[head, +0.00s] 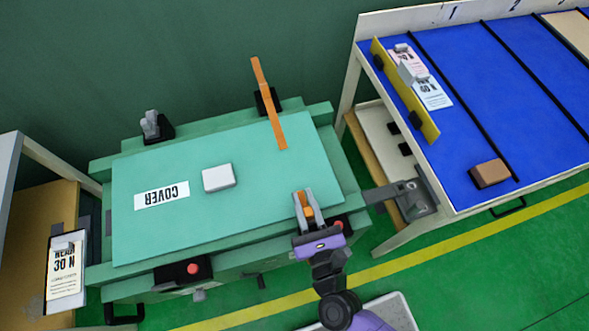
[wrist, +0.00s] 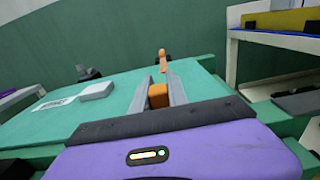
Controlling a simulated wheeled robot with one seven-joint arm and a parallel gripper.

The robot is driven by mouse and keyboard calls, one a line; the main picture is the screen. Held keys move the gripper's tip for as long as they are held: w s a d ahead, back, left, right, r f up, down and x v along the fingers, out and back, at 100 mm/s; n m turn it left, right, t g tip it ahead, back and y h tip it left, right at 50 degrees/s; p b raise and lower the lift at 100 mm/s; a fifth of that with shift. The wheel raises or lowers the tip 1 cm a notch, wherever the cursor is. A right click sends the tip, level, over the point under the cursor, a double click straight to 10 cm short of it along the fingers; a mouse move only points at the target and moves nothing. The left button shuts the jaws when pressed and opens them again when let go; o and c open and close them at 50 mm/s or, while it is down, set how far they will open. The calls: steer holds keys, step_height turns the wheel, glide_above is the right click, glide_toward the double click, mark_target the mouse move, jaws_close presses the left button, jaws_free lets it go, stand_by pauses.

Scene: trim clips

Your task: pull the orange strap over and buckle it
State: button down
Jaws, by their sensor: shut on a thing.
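The orange strap (head: 267,105) rises from a black block (head: 275,93) at the back right of the green bench and reaches over the cover (head: 230,215). It also shows beyond my fingers in the wrist view (wrist: 163,62). My gripper (head: 304,205) is at the cover's front right corner, shut on an orange block (wrist: 158,96). Green cover shows between this block and the strap's near end; I cannot tell whether they are joined. A black buckle block with a red button (head: 338,225) sits just right of my gripper, partly hidden.
Another red-button block (head: 184,270) sits at the front left, and a grey clip (head: 150,125) at the back left. A white box (head: 218,177) lies on the cover. A blue-topped table (head: 500,100) stands right, a shelf with a card (head: 66,270) left.

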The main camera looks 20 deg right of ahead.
mark_target(310, 218)
steer(key=s+b, duration=0.1)
steer(key=s, duration=0.5)
steer(key=shift+a, duration=0.1)
steer(key=c, duration=1.3)
jaws_free()
steer(key=shift+w, duration=0.1)
steer(key=s+b, duration=0.2)
steer(key=s, duration=0.6)
steer(key=shift+a, duration=0.15)
